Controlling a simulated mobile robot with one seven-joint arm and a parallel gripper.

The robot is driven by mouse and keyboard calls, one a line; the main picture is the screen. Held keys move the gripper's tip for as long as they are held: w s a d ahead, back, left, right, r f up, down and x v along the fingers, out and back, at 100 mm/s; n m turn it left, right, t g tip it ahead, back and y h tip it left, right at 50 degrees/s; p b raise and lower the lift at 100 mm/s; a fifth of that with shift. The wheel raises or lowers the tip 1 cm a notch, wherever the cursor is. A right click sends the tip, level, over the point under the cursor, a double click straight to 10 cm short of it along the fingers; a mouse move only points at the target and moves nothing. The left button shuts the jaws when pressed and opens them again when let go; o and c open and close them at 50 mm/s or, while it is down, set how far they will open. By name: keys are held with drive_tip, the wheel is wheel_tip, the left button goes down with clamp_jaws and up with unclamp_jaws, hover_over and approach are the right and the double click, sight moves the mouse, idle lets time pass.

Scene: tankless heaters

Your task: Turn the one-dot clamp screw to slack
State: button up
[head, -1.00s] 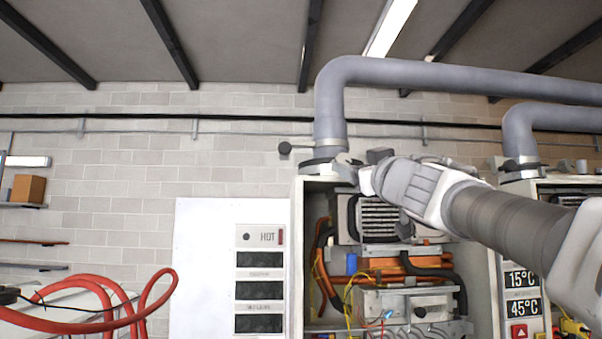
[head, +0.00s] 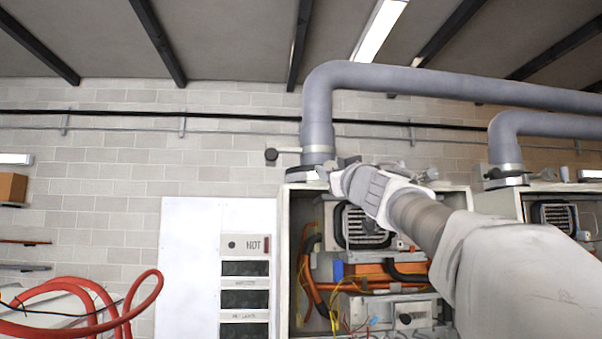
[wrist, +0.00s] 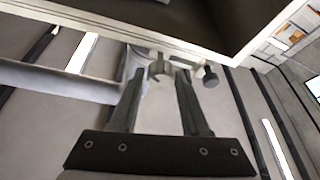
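A grey pipe (head: 318,115) meets the top of the open heater (head: 283,255) at a pale clamp collar (head: 318,157). A short rod with a dark round knob (head: 271,155) sticks out left of the pipe; the dark knob also shows in the wrist view (wrist: 210,76). No dot mark is readable, so I cannot tell which part is the one-dot screw. My gripper (head: 338,178) is at the collar, on its right side. In the wrist view its fingers (wrist: 160,78) stand apart, with a small metal fitting (wrist: 158,68) between or just beyond the tips. Contact is unclear.
A second heater (head: 555,200) with its own pipe and collar (head: 507,172) stands to the right. A red hose (head: 90,300) loops at lower left. The heater's edge (wrist: 130,30) is close to my fingers.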

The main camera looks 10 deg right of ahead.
clamp_jaws()
drive_tip(key=shift+r+n+p, duration=0.1)
drive_tip(key=shift+n+p, duration=0.3)
drive_tip(key=shift+r+n+g+y+p, duration=0.1)
drive_tip(key=shift+n+g+y+p, duration=0.2)
drive_tip(key=shift+n+y+p, duration=0.35)
drive_tip(key=shift+d+n+g+p, duration=0.1)
drive_tip(key=shift+n+g+p, duration=0.2)
drive_tip(key=shift+n, duration=0.95)
drive_tip(key=n+g+y, duration=0.1)
drive_tip(key=n, duration=0.2)
drive_tip(key=n+g+y, duration=0.1)
drive_tip(key=n, duration=0.2)
drive_tip(key=shift+n, duration=0.3)
drive_tip(key=n+g, duration=0.1)
drive_tip(key=n, duration=0.1)
drive_tip(key=n+g, duration=0.1)
drive_tip(key=n, duration=0.2)
drive_tip(key=shift+n+g, duration=0.3)
drive_tip(key=shift+n+g+h, duration=0.45)
drive_tip(key=shift+n+g, duration=0.25)
drive_tip(key=shift+n, duration=1.1)
